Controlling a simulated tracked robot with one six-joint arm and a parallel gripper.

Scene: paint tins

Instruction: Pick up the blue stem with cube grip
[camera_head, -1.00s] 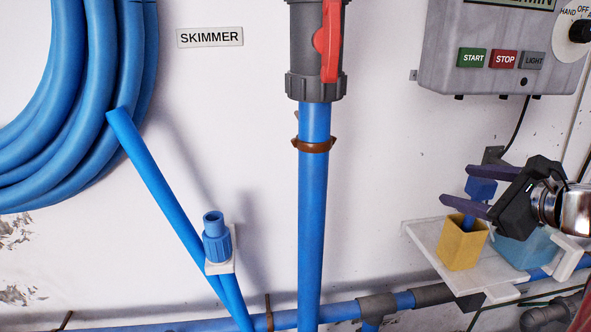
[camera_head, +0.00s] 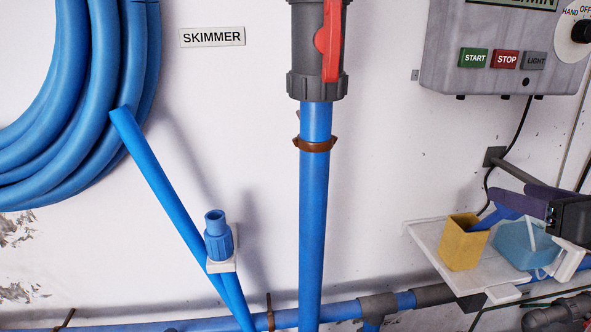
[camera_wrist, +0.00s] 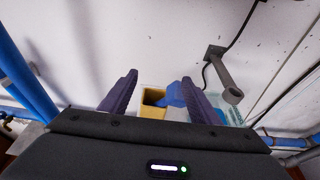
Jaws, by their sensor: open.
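The blue stem with the cube grip (camera_head: 492,218) leans to the right out of a yellow square pot (camera_head: 463,243). Its upper end is partly hidden by my gripper (camera_head: 535,195), at the right edge of the head view. In the wrist view, my gripper (camera_wrist: 158,79) is open with two purple fingers spread. The blue stem (camera_wrist: 175,95) and the yellow pot (camera_wrist: 152,104) show beyond and between them. The blue end lies close to the right finger; I cannot tell whether they touch. Nothing is held between the fingers.
The pot stands on a white shelf (camera_head: 425,238) beside a light blue container (camera_head: 520,243). A grey wall peg (camera_wrist: 230,90) juts out behind, with a black cable near it. A blue vertical pipe (camera_head: 313,225) stands left; bare wall lies between it and the shelf.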

